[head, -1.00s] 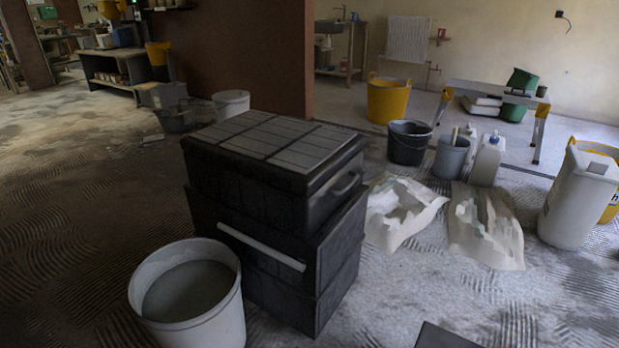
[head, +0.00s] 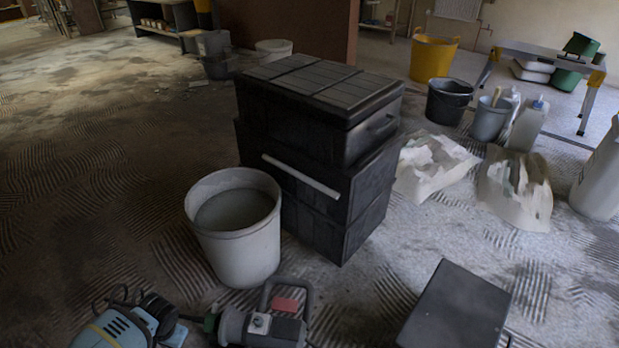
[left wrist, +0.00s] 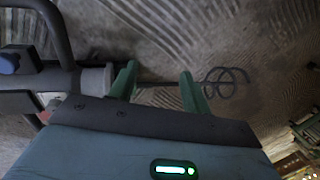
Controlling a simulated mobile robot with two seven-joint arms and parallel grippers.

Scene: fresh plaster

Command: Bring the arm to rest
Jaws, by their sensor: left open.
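My left gripper (head: 190,325) is low at the bottom left of the head view, its fingers mostly hidden there. In the left wrist view its two green fingers (left wrist: 158,78) are spread apart and hold nothing firmly. A grey mixing tool with a loop handle (head: 262,326) is beside it, and its collar shows in the left wrist view (left wrist: 95,79). The tool's thin shaft passes across the gap between the fingers, to a wire whisk (left wrist: 228,82). I cannot tell whether the fingers touch the shaft. My right gripper is out of view.
A bucket of grey mix (head: 238,255) stands just beyond the tool. Black stacked boxes (head: 315,190) stand behind it. Two open bags (head: 432,168), a dark bucket (head: 449,103) and a yellow tub (head: 432,58) lie to the right. The floor at left is clear.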

